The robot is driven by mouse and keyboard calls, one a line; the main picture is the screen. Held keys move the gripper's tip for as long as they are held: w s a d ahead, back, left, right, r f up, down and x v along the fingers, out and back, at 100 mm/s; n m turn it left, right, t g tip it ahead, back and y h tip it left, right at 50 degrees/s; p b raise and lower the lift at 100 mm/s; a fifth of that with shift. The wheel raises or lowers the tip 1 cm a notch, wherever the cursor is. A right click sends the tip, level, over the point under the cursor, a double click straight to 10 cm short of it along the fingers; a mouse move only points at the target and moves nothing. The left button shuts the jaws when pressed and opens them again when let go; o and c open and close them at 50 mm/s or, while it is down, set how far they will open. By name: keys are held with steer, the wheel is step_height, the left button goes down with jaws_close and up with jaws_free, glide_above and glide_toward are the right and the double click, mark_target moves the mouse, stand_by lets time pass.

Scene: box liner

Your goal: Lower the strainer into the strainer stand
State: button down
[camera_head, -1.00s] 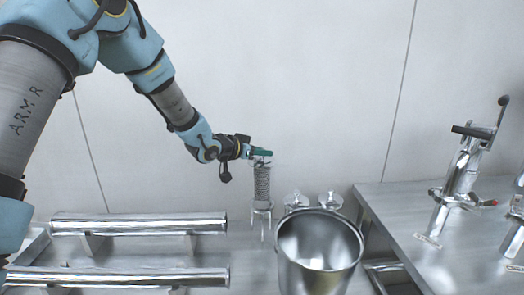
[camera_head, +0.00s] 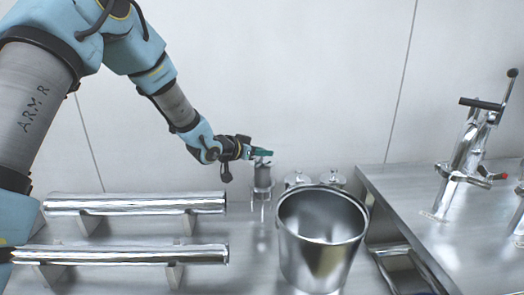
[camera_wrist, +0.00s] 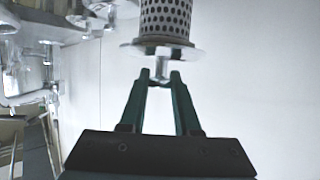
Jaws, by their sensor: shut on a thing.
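The strainer (camera_head: 262,176) is a grey perforated cylinder with a flange and a small knob on top. It hangs upright below my gripper (camera_head: 262,152). In the wrist view the green fingers (camera_wrist: 160,76) are shut on the knob, just beyond the flange of the strainer (camera_wrist: 165,18). The strainer stand (camera_head: 262,193) is a small metal ring on thin legs at the back of the table. The strainer's lower part appears to be within the stand's ring, and its upper part shows above. Its bottom end is hard to make out.
A large metal bucket (camera_head: 320,250) stands to the front right of the stand. Two small metal pieces stand behind it. Two long metal tubes (camera_head: 135,203) lie on supports at the left. A side table (camera_head: 430,200) with a lever device is at the right.

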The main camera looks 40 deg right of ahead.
mark_target(257, 172)
steer(key=shift+f+b, duration=2.4)
steer(key=shift+f, duration=0.95)
steer(key=shift+f, duration=0.3)
steer(key=c, duration=0.5)
jaws_free()
steer(key=shift+c, duration=0.2)
steer(key=shift+a+f, duration=0.1)
steer(key=w+b+v, duration=0.1)
steer(key=b+v, duration=0.1)
steer(key=v, duration=0.8)
steer(key=shift+s+a+r, duration=0.25)
steer(key=shift+s+a, duration=0.1)
steer(key=shift+s, duration=0.05)
